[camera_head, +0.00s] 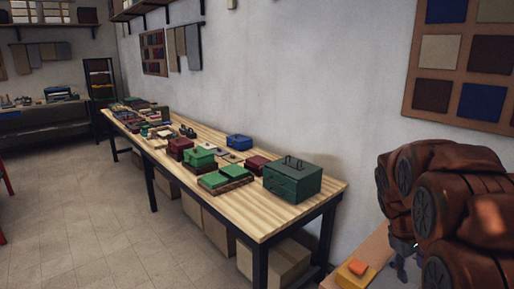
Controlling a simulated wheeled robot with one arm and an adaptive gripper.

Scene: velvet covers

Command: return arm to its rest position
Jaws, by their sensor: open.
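My arm shows large at the right edge in the head view, as bulky brown rounded links with dark round caps, folded close together. What seems to be my gripper (402,262) shows only as a small grey-blue part below the links. It is open, with nothing seen in it. Most of it is hidden behind the arm. A yellow block with an orange piece (357,267) on it lies on a light wooden surface to its left, apart from it.
A long wooden table (262,222) runs along the wall, holding a green metal box (292,180), a blue box (238,142) and several small boxes. Cardboard boxes (275,262) stand beneath it. A swatch board (463,62) hangs on the wall above my arm.

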